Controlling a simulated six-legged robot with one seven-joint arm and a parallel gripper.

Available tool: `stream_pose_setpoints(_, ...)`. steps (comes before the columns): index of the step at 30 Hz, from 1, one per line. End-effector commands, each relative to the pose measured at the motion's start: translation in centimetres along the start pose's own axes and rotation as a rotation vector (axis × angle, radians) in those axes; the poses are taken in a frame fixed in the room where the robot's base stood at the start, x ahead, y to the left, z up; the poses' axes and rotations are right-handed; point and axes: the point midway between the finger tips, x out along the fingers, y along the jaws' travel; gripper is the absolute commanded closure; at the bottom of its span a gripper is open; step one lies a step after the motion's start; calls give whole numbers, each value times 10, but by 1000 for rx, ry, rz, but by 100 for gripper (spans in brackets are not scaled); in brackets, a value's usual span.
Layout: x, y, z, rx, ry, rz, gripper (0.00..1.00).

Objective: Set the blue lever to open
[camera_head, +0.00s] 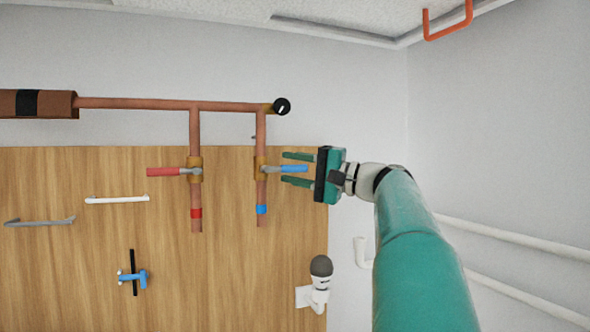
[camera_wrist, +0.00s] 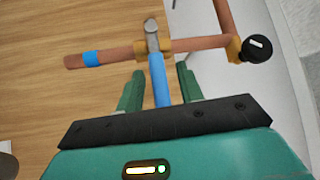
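The blue lever (camera_head: 294,168) sticks out to the right, crosswise to its vertical copper pipe, from a brass valve (camera_head: 261,168). My gripper (camera_head: 298,169) is at the lever's right, with one green finger above it and one below. In the wrist view the blue lever (camera_wrist: 159,80) lies between the two open fingers (camera_wrist: 158,88), with a gap visible on each side. The lever's free end is hidden near the gripper's dark palm. A blue band (camera_head: 262,209) marks the pipe below the valve.
A red lever (camera_head: 163,172) points left on the neighbouring pipe. A black round gauge (camera_head: 282,106) sits above the blue valve. Grey and white handles (camera_head: 117,199), a blue clamp-like fitting (camera_head: 133,278) and a dark-topped white fixture (camera_head: 320,280) are on the wooden panel (camera_head: 80,240).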

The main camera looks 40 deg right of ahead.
Motion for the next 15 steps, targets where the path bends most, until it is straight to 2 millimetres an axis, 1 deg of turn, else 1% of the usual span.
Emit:
stream_pose_setpoints(4, 0, 0, 0, 0, 0, 0, 63)
stream_pose_setpoints(5, 0, 0, 0, 0, 0, 0, 65)
stream_pose_setpoints(6, 0, 0, 0, 0, 0, 0, 73)
stream_pose_setpoints(10, 0, 0, 0, -1, 0, 0, 98)
stream_pose_setpoints(11, 0, 0, 0, -1, 0, 0, 100)
stream_pose_setpoints(15, 0, 0, 0, -1, 0, 0, 100)
